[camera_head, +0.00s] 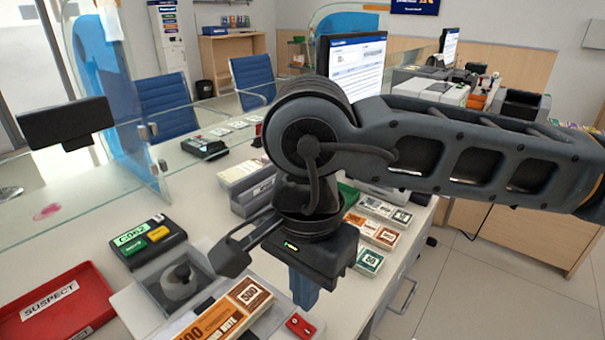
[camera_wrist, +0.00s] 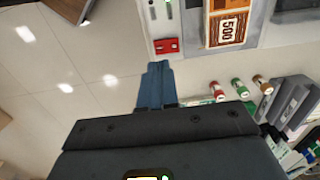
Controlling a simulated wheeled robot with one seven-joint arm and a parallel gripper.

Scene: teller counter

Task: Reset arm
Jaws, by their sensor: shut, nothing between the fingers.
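My gripper (camera_head: 304,292) hangs below my wrist over the right edge of the counter, pointing down. Its blue fingers show together in the wrist view (camera_wrist: 154,84), with nothing visible between them. The fingertips lie near a small red item (camera_wrist: 166,45) at the counter edge in that view. This red item also shows in the head view (camera_head: 300,325), just below the fingers. My arm crosses the right half of the head view and hides part of the counter behind it.
A red tray (camera_head: 55,285) labelled SUSPECT lies at the left. An orange 500 note box (camera_head: 232,310) lies near the front. Labelled boxes (camera_head: 378,233) stand right of my wrist. A monitor (camera_head: 356,68) stands behind my arm. Open floor (camera_head: 490,290) lies at the right.

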